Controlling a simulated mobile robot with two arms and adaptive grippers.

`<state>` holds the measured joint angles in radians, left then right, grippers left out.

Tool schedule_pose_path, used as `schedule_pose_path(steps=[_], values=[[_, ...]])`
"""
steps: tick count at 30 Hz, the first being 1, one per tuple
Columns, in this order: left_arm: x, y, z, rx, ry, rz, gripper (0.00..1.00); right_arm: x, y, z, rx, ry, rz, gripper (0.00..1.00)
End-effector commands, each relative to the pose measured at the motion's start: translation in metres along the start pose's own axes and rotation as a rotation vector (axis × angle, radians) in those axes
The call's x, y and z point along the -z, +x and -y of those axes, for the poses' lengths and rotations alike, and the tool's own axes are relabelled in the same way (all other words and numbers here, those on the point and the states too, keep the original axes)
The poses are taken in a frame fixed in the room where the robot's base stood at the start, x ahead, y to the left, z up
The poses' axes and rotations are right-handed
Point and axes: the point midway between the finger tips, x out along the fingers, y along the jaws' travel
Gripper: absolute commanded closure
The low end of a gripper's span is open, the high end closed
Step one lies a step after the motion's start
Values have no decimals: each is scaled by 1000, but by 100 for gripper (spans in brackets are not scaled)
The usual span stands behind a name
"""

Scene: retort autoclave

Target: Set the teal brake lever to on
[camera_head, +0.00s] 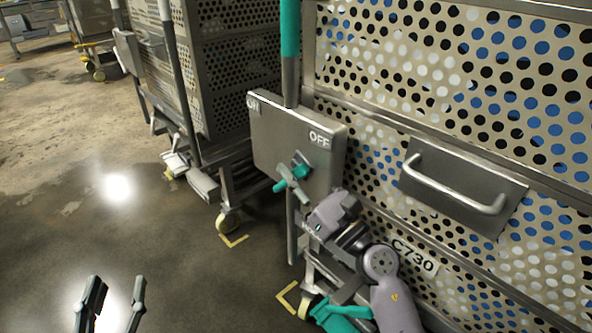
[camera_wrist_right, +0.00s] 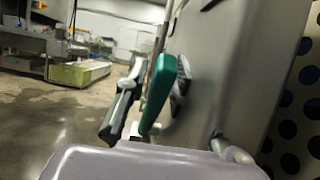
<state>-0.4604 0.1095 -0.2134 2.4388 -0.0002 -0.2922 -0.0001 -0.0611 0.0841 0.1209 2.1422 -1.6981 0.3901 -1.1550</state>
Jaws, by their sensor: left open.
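A grey metal plate (camera_head: 285,135) on the near cart carries an ON label at its upper left and an OFF label at its upper right. The short teal brake lever (camera_head: 300,172) is low on this plate, partly hidden by my right gripper (camera_head: 292,181). I cannot tell which label it points to. In the right wrist view the teal lever (camera_wrist_right: 157,92) lies between the two fingers of my right gripper (camera_wrist_right: 150,98); whether they clamp it is unclear. My left gripper (camera_head: 112,303) is open and empty above the floor at lower left.
The near cart's perforated wall (camera_head: 440,65) fills the right side, with a bar handle (camera_head: 455,185). An upright pole with a teal grip (camera_head: 290,28) rises behind the plate. A teal part (camera_head: 342,317) is low beside my right arm. A second cart (camera_head: 240,75) stands behind. Floor at left is clear.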

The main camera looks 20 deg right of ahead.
Motion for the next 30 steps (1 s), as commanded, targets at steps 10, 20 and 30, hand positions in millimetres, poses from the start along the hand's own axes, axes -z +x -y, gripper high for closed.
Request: schedule_pose_path(steps=[10, 20, 30], values=[[0, 0, 0, 0, 0, -1, 53, 0, 0, 0, 0, 0, 0, 100], [1, 0, 0, 0, 0, -2, 53, 0, 0, 0, 0, 0, 0, 100], [1, 0, 0, 0, 0, 2, 53, -1, 0, 0, 0, 0, -2, 100]])
